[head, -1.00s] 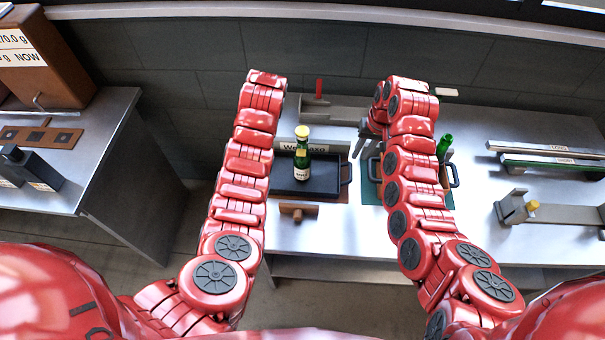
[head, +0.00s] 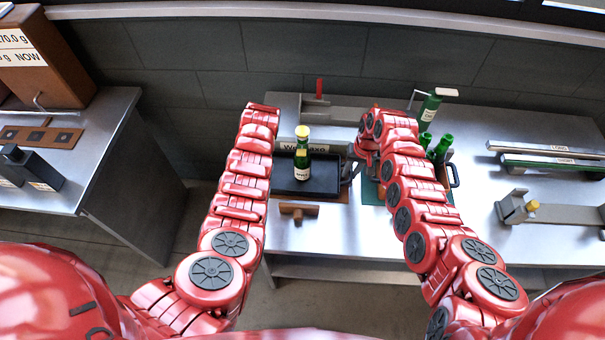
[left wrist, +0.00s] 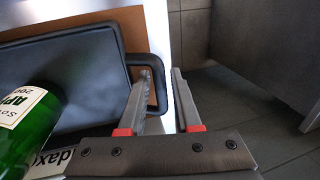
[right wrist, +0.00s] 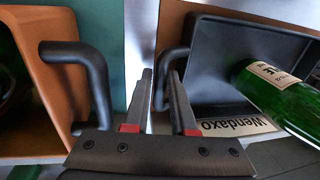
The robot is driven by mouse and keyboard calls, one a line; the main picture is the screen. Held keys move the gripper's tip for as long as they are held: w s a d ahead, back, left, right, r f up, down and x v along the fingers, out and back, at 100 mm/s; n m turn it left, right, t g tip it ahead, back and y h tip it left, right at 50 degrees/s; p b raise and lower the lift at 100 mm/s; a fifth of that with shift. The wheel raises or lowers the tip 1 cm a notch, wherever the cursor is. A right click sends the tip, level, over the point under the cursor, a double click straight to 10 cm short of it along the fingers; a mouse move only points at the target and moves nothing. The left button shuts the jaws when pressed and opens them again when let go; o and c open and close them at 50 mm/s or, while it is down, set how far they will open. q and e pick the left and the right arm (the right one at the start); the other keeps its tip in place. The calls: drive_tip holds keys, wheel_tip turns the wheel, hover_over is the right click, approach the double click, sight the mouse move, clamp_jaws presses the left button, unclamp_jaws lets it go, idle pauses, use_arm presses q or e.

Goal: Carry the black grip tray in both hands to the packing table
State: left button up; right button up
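The black grip tray (head: 325,187) lies on the bench with a loop handle at each end. A green bottle (head: 302,170) with a yellow top and pale label stands on it. My left gripper (left wrist: 161,74) is open, its fingers astride the tray's left handle (left wrist: 159,75); my arm hides it in the head view. My right gripper (right wrist: 160,74) is open, its fingers either side of the tray's right handle (right wrist: 178,57). I cannot tell whether either gripper touches its handle. The packing table cannot be made out for certain.
An orange-brown carrier (right wrist: 50,105) with a black handle and green bottles stands right of the tray on a green mat. A wooden piece (head: 298,209) lies in front of the tray. Metal fixtures (head: 545,160) fill the bench's right side. Another bench stands left across a floor gap.

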use_arm(q)
clamp_jaws()
use_arm(e)
clamp_jaws()
idle(1.1)
